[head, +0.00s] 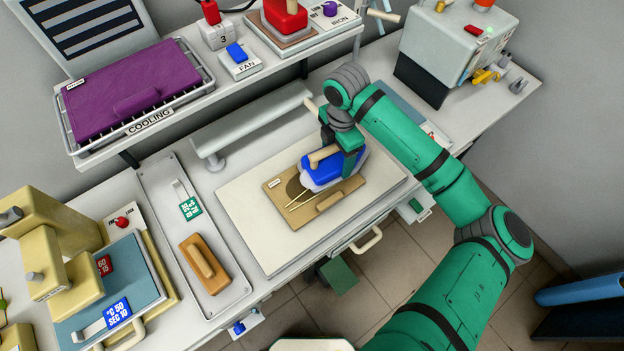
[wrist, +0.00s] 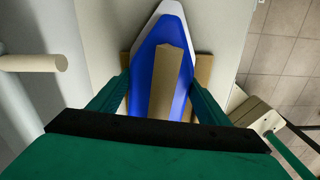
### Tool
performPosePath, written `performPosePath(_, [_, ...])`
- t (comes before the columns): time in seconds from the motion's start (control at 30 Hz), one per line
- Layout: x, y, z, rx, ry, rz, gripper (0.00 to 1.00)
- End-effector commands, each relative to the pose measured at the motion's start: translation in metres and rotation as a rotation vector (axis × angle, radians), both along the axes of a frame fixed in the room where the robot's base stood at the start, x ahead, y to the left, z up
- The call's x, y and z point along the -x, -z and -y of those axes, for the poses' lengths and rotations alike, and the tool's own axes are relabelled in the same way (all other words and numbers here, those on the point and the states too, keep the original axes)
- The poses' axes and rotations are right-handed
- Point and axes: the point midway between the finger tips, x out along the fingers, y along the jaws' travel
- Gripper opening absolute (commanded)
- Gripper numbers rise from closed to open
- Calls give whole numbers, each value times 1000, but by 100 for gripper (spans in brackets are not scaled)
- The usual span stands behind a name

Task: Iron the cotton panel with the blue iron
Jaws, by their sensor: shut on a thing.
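The blue iron (head: 322,174) has a white edge and a wooden handle, and sits over the tan panel (head: 300,216) on the pale ironing board (head: 249,222). My gripper (head: 345,160) is at the iron from above and is shut on it. In the wrist view the iron (wrist: 178,85) lies between my gripper's two green fingers (wrist: 160,98), with the handle along the middle. A dark brown patch (head: 294,187) shows on the panel beside the iron. Two thin pale sticks and a tan block also lie on the panel. Whether the iron's sole touches the panel cannot be told.
A pale sleeve-board bar (head: 250,122) runs behind the board. A tray (head: 161,203) with a wooden-handled block (head: 205,263) and a heat press (head: 110,290) stand to the left. A cooling rack (head: 208,82) with purple cloth is on the shelf. A grey machine (head: 452,50) stands at back right.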

Motion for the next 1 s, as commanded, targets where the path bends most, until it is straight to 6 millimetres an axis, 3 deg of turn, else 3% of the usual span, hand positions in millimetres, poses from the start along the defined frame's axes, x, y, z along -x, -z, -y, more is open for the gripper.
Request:
performPosePath(0.37, [1, 2, 0, 4, 2, -1, 45])
performPosePath(1.0, [35, 3, -47, -2, -5, -6, 45])
